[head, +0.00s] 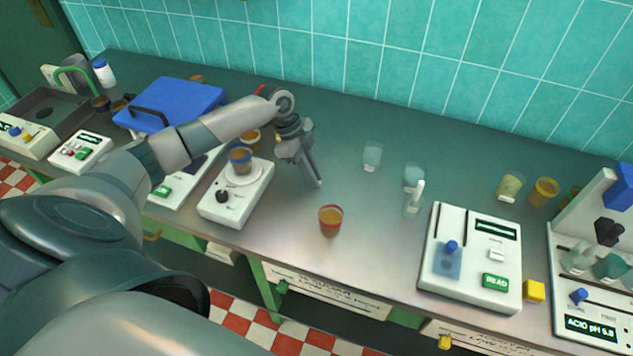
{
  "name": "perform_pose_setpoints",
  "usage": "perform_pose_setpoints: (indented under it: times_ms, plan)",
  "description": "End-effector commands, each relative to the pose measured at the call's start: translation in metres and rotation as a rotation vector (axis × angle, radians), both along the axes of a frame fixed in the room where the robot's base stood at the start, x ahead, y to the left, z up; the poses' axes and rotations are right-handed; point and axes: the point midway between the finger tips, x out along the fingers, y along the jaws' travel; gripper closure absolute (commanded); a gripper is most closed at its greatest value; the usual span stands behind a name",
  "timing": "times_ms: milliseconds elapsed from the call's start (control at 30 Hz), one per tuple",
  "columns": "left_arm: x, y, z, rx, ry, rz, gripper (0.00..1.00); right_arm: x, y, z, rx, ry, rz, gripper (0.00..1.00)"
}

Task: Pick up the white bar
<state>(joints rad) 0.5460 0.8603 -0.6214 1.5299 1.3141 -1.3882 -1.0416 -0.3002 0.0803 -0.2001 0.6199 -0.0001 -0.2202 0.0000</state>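A slim white bar-like piece (416,194) stands tilted on the grey bench, right of the middle in the head view. It is close to a clear beaker with pale blue contents (413,177); I cannot tell whether it stands in a small glass or beside it. My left gripper (314,180) points down over the bench, well to the left of the white piece and apart from it. I see nothing held in it, but its fingers overlap from this angle, so the gap between them is unclear. My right gripper is out of view.
A cup of orange-brown liquid (330,220) stands near the front edge. A white stirrer (247,202) carrying a cup is left of my gripper. A white READ device (470,290) stands at the right. Another beaker (372,156) stands between gripper and white piece.

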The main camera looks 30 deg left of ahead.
Motion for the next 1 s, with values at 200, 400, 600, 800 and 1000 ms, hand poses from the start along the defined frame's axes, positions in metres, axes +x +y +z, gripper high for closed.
perform_pose_setpoints:
  times_ms: [200, 400, 600, 800, 1000]
  plan:
    - [0.000, 0.000, 0.000, 0.000, 0.000, 0.000, 1.00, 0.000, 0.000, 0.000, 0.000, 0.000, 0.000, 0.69]
    - [0.001, 0.000, 0.005, 0.000, -0.002, 0.001, 1.00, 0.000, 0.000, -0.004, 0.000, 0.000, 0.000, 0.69]
    - [0.001, 0.001, 0.026, 0.000, -0.005, 0.000, 1.00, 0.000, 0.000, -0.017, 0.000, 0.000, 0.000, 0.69]
    - [-0.006, -0.023, 0.052, -0.001, -0.005, -0.006, 1.00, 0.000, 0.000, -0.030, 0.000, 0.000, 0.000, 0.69]
    - [-0.017, -0.061, 0.075, -0.001, -0.005, -0.006, 1.00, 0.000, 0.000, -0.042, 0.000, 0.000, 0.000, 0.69]
